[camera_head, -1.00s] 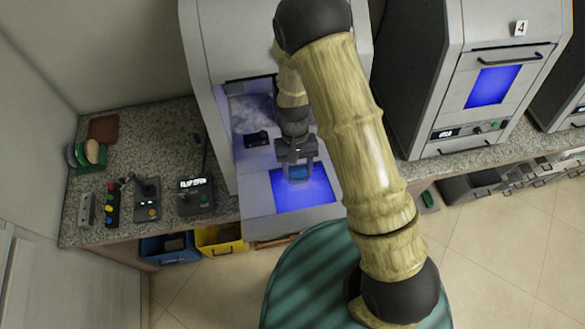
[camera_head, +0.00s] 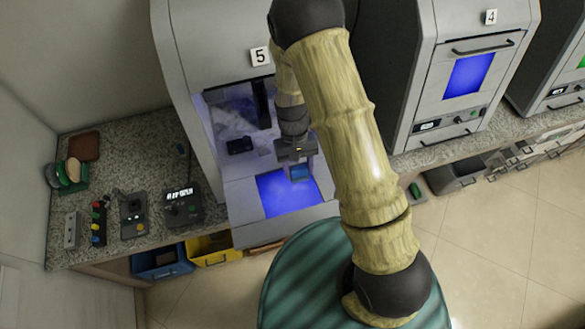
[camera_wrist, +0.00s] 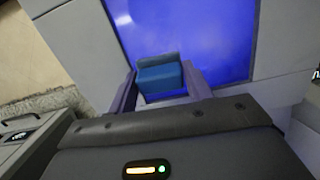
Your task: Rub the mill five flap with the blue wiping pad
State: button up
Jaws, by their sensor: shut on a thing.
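Mill five (camera_head: 200,50), a grey cabinet marked 5, stands at the back with its front open. Its flap (camera_head: 241,222) is folded down towards me and carries a glowing blue window (camera_head: 282,198); the window also fills much of the wrist view (camera_wrist: 215,40). My gripper (camera_head: 300,172) is over the flap, shut on the blue wiping pad (camera_wrist: 160,74). The pad shows between the fingers in front of the window. In the head view only a little of the pad shows below the gripper. I cannot tell whether the pad touches the flap.
Mill four (camera_head: 470,60) stands shut to the right. On the left counter (camera_head: 100,220) are control boxes (camera_head: 182,205), a green rack with round pads (camera_head: 70,174) and a brown pad (camera_head: 85,146). Blue (camera_head: 160,262) and yellow (camera_head: 212,248) bins sit below. A small black object (camera_head: 241,145) lies inside mill five.

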aim_at(280, 187)
jog(key=shift+w+d, duration=0.2)
jog(key=shift+d, duration=0.45)
jog(key=shift+s, duration=0.1)
jog(key=shift+s+d, duration=0.2)
jog(key=shift+s, duration=0.2)
jog(key=shift+a, duration=0.1)
jog(key=shift+s+a, duration=0.25)
jog(key=shift+a, duration=0.65)
jog(key=shift+s+a, duration=0.25)
jog(key=shift+a, duration=0.6)
jog(key=shift+a, duration=0.1)
jog(key=shift+s+a+f, duration=0.1)
jog(key=shift+s+a, duration=0.2)
jog(key=shift+a, duration=0.6)
jog(key=shift+s+a+f, duration=0.1)
jog(key=shift+s+a, duration=0.15)
jog(key=shift+a, duration=0.6)
